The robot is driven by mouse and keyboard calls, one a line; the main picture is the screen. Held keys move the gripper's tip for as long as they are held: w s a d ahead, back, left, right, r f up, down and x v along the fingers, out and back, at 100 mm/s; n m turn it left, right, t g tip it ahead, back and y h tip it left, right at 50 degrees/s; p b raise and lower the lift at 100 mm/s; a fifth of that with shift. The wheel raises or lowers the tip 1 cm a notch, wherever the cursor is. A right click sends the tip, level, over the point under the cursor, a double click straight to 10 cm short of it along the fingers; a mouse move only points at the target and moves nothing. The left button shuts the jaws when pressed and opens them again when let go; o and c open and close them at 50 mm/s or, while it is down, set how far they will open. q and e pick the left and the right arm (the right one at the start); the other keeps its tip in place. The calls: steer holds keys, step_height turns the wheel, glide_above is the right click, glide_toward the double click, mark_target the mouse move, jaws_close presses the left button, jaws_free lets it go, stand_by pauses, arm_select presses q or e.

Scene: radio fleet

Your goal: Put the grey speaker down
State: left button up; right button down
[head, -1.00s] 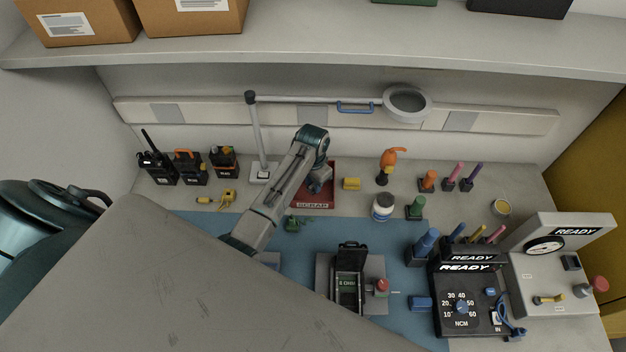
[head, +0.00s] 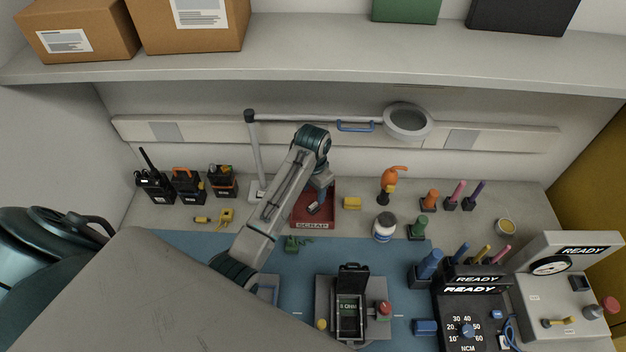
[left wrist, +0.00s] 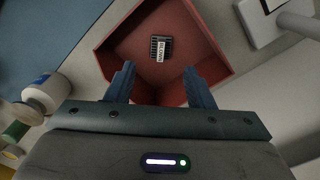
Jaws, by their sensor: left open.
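A small dark grey slatted block with a pale label, which looks like the grey speaker (left wrist: 161,48), lies on the floor of the red scrap tray (left wrist: 205,45) in the left wrist view. My left gripper (left wrist: 160,84) is open, its two blue-grey fingers apart over the near part of the tray, with nothing between them. The block lies beyond the fingertips, apart from them. In the head view my left gripper (head: 317,197) hangs over the red tray (head: 313,225) marked SCRAP and partly hides its inside. My right gripper is not in view.
A magnifier lamp (head: 407,122) spans behind. Radios (head: 187,186) stand at left. A fixture with an open black case (head: 351,310) sits on the blue mat (head: 190,250).

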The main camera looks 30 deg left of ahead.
arm_select(q)
step_height(320, 180, up, 7)
steer(key=shift+p, duration=0.3)
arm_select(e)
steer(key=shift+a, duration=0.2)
arm_select(q)
steer(key=shift+f, duration=0.1)
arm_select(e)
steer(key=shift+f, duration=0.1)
